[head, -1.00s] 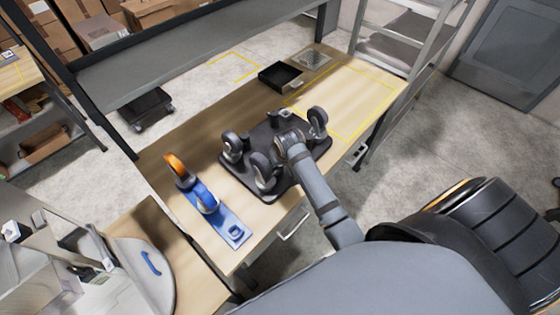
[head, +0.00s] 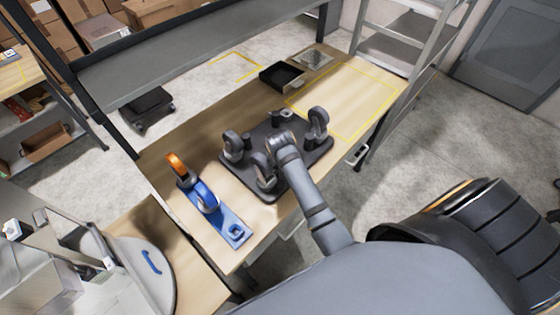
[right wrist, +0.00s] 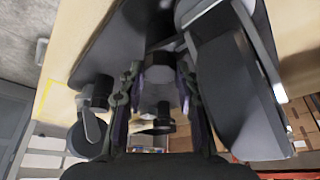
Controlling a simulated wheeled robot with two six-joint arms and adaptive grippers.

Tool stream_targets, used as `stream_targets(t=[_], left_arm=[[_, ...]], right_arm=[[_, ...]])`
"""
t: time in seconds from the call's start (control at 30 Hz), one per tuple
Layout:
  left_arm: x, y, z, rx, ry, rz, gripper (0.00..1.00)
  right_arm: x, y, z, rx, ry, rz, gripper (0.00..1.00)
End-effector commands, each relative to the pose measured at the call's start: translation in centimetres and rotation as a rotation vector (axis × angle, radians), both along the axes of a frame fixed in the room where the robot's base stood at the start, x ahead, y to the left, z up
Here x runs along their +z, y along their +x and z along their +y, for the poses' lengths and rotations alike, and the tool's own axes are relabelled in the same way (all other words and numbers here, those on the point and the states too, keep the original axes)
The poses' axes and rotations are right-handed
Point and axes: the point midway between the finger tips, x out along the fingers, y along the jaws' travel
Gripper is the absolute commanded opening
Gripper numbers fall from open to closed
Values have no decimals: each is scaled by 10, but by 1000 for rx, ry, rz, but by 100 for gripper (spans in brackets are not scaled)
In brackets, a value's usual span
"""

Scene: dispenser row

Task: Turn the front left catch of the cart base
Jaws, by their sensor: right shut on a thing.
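The cart base (head: 244,184) is a dark plate lying on the wooden table with its casters pointing up. Casters show at its left (head: 232,146), near side (head: 263,172) and right (head: 318,124). My right gripper (right wrist: 160,98) reaches down over the near middle of the plate. In the right wrist view its two fingers are closed around a small grey and black part (right wrist: 160,110), seemingly the catch. A large wheel (right wrist: 236,85) stands close beside the right finger. In the head view my forearm hides the fingertips. My left gripper is not in view.
A black tray (head: 281,76) and a metal grid plate (head: 314,58) sit at the back. The yellow-outlined table area (head: 350,95) is clear.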

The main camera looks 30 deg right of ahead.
Motion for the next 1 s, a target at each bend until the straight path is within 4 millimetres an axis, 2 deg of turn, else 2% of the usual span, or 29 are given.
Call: stream_targets(t=[0.07, 0.1, 0.27, 0.53, 0.63, 1.0], left_arm=[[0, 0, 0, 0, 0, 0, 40], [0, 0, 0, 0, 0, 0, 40], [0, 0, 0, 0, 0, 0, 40], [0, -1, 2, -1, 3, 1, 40], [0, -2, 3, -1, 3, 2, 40], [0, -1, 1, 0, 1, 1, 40]], right_arm=[[2, 1, 0, -1, -1, -5, 1], [2, 1, 0, -1, 0, -6, 34], [1, 1, 0, -1, 0, -3, 56], [1, 0, 0, 0, 0, -1, 56], [7, -1, 2, 1, 1, -4, 56], [62, -22, 12, 1, 3, -5, 56]])
